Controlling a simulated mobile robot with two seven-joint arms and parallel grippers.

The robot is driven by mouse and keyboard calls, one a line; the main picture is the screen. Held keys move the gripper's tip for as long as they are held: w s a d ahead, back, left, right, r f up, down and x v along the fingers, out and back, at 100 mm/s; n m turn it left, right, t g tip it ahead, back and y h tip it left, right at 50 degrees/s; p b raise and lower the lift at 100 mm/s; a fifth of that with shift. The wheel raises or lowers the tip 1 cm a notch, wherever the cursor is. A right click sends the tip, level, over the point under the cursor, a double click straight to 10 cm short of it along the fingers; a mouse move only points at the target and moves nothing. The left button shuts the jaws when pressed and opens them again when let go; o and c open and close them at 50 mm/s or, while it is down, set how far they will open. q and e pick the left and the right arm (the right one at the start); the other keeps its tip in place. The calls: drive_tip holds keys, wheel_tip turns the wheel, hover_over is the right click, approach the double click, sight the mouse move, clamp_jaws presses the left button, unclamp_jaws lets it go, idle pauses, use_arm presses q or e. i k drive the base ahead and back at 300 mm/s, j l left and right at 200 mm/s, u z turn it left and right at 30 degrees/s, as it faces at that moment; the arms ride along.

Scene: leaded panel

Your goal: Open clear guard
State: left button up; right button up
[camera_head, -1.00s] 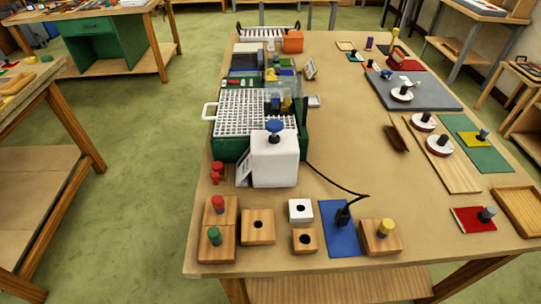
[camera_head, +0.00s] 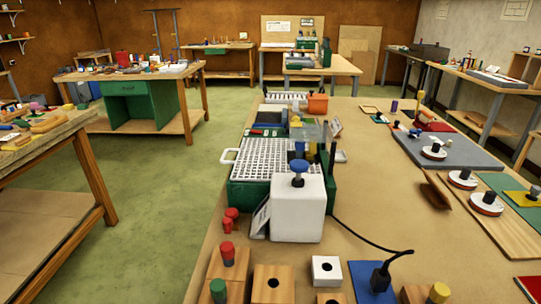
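A green machine (camera_head: 245,194) with a white grid top (camera_head: 262,158) stands on the near left part of the wooden table. A white block with a blue knob (camera_head: 298,205) stands at its front. A pale see-through piece (camera_head: 308,131), which looks like the clear guard, is at the back right of the grid, partly behind the blue knob and dark posts. I cannot tell whether it is raised or lowered. Neither of my grippers is in view.
A black cable (camera_head: 360,234) runs from the machine to a plug on a blue mat (camera_head: 372,281). Wooden blocks with coloured knobs line the near edge. A grey board (camera_head: 450,152) lies at right. Open floor (camera_head: 165,215) lies left of the table.

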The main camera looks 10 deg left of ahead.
sight(295, 123)
drive_tip(key=u, duration=0.8)
drive_tip(key=i+j+u, duration=0.1)
drive_tip(key=j, duration=0.25)
drive_tip(key=i+j+u, duration=0.1)
drive_tip(key=j, duration=0.3)
drive_tip(key=i+j+u, duration=0.1)
drive_tip(key=j, duration=0.25)
drive_tip(key=i+j+u, duration=0.15)
drive_tip(key=j, duration=0.2)
drive_tip(key=i+z, duration=0.35)
drive_tip(key=i, duration=0.15)
drive_tip(key=i+j+z, duration=0.3)
drive_tip(key=i, duration=0.2)
drive_tip(key=i+j+z, duration=0.35)
drive_tip(key=i+z, duration=0.45)
drive_tip(key=i+j+z, duration=0.2)
drive_tip(key=i+z, duration=0.25)
drive_tip(key=i+j+z, duration=0.3)
drive_tip(key=i+z, duration=0.15)
drive_tip(key=i+j+z, duration=0.1)
drive_tip(key=z, duration=0.35)
drive_tip(key=i+j+z, duration=0.15)
drive_tip(key=z, duration=0.3)
drive_tip(key=i+j+z, duration=0.2)
drive_tip(key=z, duration=0.3)
drive_tip(key=i+j+z, duration=0.1)
drive_tip(key=j+z, duration=0.2)
drive_tip(key=z, duration=0.15)
drive_tip(key=j+z, duration=0.3)
drive_tip(key=z, duration=0.15)
